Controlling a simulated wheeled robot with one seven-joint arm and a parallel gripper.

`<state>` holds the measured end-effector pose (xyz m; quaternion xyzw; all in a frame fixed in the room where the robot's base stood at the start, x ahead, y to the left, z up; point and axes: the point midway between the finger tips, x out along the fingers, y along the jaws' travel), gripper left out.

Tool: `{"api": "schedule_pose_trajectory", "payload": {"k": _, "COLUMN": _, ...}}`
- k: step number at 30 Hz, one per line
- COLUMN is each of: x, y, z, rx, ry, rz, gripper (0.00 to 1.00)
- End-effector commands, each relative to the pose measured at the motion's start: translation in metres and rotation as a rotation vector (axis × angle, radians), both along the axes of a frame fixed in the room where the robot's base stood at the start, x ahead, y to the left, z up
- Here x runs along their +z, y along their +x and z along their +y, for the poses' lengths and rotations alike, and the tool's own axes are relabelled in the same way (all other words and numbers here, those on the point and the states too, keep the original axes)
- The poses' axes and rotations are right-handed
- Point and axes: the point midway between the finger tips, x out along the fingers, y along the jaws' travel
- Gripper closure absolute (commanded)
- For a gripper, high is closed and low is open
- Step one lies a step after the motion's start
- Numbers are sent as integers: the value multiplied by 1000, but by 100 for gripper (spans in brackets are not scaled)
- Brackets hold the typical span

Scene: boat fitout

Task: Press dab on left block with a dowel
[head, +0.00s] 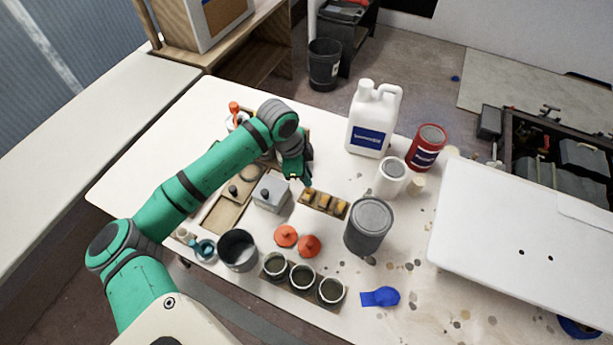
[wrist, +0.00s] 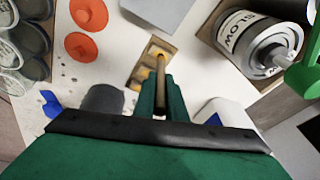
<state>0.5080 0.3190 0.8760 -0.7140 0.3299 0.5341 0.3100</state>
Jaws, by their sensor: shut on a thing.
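A small wooden rack (head: 323,203) holds a row of yellowish blocks. In the head view it lies between the grey box and the dark grey can. My gripper (head: 298,172) is above the table, just behind the rack's left end. In the wrist view my gripper (wrist: 162,98) is shut on a thin wooden dowel (wrist: 160,72), which points away from the fingers. The rack (wrist: 148,64) shows behind the dowel and is partly hidden by the fingers. I cannot tell whether the dowel tip touches a block, and I cannot make out the dabs.
A grey box (head: 270,196) stands left of the rack. A dark grey can (head: 369,226) stands to its right, with a white jug (head: 372,125) behind. Orange pieces (head: 286,236) and several open cups (head: 302,277) are in front. A blue piece (head: 381,297) lies front right.

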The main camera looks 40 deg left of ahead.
Motion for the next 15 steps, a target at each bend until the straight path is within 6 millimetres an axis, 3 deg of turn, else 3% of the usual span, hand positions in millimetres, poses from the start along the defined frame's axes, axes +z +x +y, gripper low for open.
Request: {"api": "schedule_pose_trajectory", "payload": {"k": 15, "x": 37, "y": 0, "z": 0, "rx": -1, "ry": 2, "rz": 0, "gripper": 100}}
